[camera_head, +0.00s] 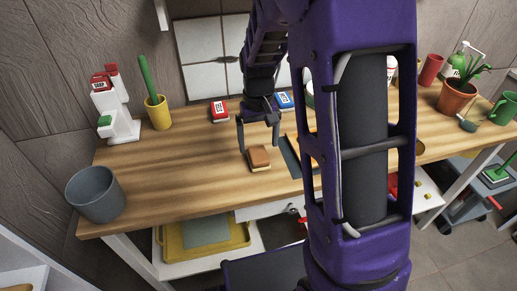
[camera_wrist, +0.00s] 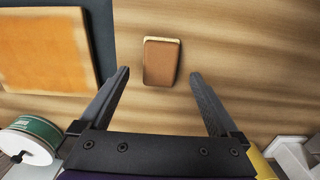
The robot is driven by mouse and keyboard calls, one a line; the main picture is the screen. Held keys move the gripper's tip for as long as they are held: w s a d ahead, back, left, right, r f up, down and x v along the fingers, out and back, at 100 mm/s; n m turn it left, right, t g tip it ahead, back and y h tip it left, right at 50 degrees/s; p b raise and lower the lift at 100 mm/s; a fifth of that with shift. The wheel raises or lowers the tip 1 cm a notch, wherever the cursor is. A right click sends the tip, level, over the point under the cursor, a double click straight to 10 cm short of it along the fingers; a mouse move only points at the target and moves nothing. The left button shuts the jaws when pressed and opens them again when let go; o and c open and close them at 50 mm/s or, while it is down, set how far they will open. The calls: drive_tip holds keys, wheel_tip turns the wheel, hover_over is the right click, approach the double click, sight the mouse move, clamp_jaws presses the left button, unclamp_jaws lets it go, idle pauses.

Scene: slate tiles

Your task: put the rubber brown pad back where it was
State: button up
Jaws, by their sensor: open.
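The brown pad (camera_head: 259,157) is a small block with a brown top and a pale lower layer, lying flat on the wooden table (camera_head: 180,165). In the wrist view the pad (camera_wrist: 161,62) lies just beyond my fingertips, roughly between their lines. My gripper (camera_head: 258,137) is open and empty, above and close to the pad. It also shows in the wrist view (camera_wrist: 160,75), with its two fingers spread wide and apart from the pad. A dark flat thing (camera_head: 290,156) lies right of the pad, partly hidden by my arm.
A yellow cup (camera_head: 157,112), red box (camera_head: 219,111) and blue box (camera_head: 284,100) stand at the back. A grey bucket (camera_head: 96,193) stands front left. In the wrist view, an orange-brown board (camera_wrist: 45,50) and a green-banded roll (camera_wrist: 32,138) lie left. Table left of the pad is clear.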

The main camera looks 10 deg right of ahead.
sight(259, 154)
wheel_tip(259, 154, up, 7)
drive_tip(key=shift+p, duration=0.45)
